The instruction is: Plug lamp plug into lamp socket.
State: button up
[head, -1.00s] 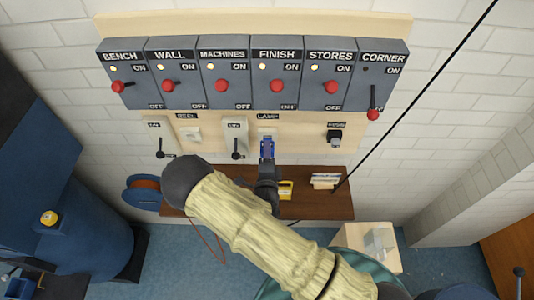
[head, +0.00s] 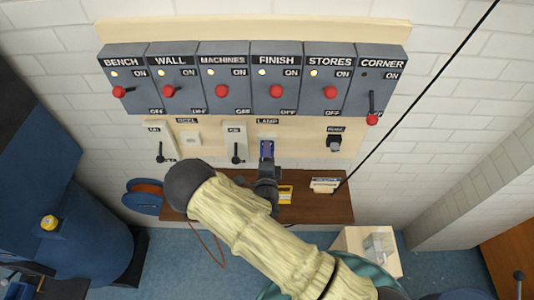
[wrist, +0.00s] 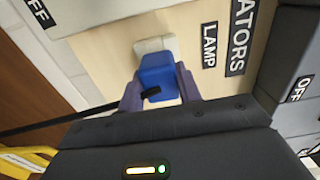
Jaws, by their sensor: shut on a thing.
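My gripper (head: 267,150) is raised to the pale wall board, just under the LAMP label (head: 267,121). In the wrist view its two purple fingers (wrist: 160,95) are shut on the blue lamp plug (wrist: 158,72). A short black piece sticks out of the plug's near side. The white lamp socket (wrist: 150,45) is directly behind the plug, and the plug covers much of it. I cannot tell whether the plug's pins are in the socket or just short of it. In the head view the fingers hide most of the plug.
A row of grey switch boxes (head: 222,60) with red knobs runs above. A lever switch (head: 236,143) is left of the socket and a black fitting (head: 334,142) is right. A brown shelf (head: 320,207) sits below. A black cable crosses diagonally at right.

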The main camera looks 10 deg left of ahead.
jog(key=shift+w, duration=0.15)
jog(key=o, duration=1.2)
jog(key=shift+c, duration=0.2)
jog(key=p+v, duration=0.3)
jog(key=v, duration=1.4)
jog(key=shift+s, duration=0.2)
jog(key=shift+a, duration=0.1)
